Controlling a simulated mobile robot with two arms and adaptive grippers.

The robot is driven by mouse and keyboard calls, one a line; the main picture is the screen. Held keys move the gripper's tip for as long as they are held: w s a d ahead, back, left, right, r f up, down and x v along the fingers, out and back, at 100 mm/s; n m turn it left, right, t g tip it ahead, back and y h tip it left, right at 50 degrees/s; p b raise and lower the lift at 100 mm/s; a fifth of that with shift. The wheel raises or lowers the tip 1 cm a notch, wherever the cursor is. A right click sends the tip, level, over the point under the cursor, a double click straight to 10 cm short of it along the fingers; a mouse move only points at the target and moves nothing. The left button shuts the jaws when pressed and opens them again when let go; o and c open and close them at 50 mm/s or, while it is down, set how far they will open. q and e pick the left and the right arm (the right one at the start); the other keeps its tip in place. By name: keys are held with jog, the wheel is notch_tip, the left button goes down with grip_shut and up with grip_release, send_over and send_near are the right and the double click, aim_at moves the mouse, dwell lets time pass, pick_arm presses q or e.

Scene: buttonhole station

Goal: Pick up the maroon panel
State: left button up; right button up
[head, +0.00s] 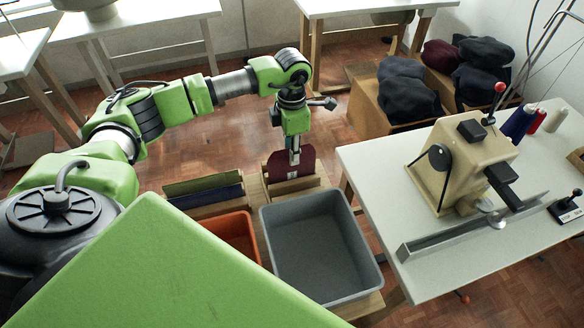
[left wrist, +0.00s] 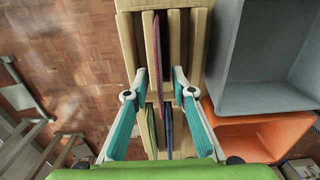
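The maroon panel (head: 304,164) stands upright in a wooden rack (head: 255,192), beyond the grey bin. In the left wrist view the panel (left wrist: 157,45) shows edge-on as a thin strip in its slot. My left gripper (head: 295,158) points down right at the panel and hides part of it. In the left wrist view the fingers of the left gripper (left wrist: 160,73) are apart, one on each side of the panel, with gaps between. My right gripper is in neither view.
An olive panel (head: 200,184) and a navy panel (head: 210,196) stand in the rack nearby. A grey bin (head: 372,262) and an orange bin (head: 232,228) sit close by. A white table (head: 365,165) with a beige machine (head: 462,165) stands to the right.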

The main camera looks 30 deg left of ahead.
pick_arm(q)
jog(key=shift+f, duration=0.55)
grip_shut()
jog(key=shift+r, duration=0.1)
